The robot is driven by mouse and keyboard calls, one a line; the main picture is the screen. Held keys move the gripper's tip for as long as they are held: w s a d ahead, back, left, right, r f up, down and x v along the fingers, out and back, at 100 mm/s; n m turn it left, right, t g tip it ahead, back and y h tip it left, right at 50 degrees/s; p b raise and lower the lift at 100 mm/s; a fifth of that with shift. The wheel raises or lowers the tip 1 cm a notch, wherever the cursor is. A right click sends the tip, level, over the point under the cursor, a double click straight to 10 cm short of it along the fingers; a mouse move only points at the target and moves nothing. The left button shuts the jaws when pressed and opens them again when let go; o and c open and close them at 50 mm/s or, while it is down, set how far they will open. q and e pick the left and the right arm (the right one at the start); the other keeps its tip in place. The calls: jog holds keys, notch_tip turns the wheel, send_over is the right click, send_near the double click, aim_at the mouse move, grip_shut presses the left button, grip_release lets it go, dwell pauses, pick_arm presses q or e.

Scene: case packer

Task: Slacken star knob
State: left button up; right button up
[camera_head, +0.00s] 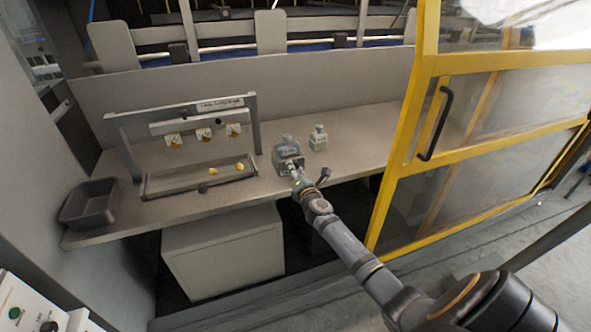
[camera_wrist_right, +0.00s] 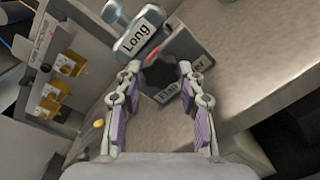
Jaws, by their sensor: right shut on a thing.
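The dark star knob (camera_wrist_right: 160,76) sits on a grey block-like fixture (camera_wrist_right: 192,40) in the right wrist view. In the head view the fixture (camera_head: 286,146) stands near the front edge of the bench, and my right gripper (camera_head: 294,170) hides the knob. My right gripper (camera_wrist_right: 158,72) has its two fingertips on either side of the knob and is shut on it. A tag reading "Long" (camera_wrist_right: 138,36) lies beyond the knob, and a partly covered label (camera_wrist_right: 168,94) lies just below it. My left gripper is in neither view.
A smaller grey block (camera_head: 318,139) stands right of the fixture. On the left are a frame with yellow-marked tags (camera_head: 204,134), a shallow tray (camera_head: 160,184) with small yellow and dark pieces, and a dark bin (camera_head: 90,203). A yellow-framed guard door (camera_head: 408,150) rises on the right.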

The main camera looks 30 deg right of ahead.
jog(key=shift+n, duration=0.5)
jog(key=shift+f, duration=0.1)
jog(key=o, duration=1.2)
jog(key=shift+c, duration=0.2)
jog(key=v, duration=1.2)
jog(key=shift+a, duration=0.1)
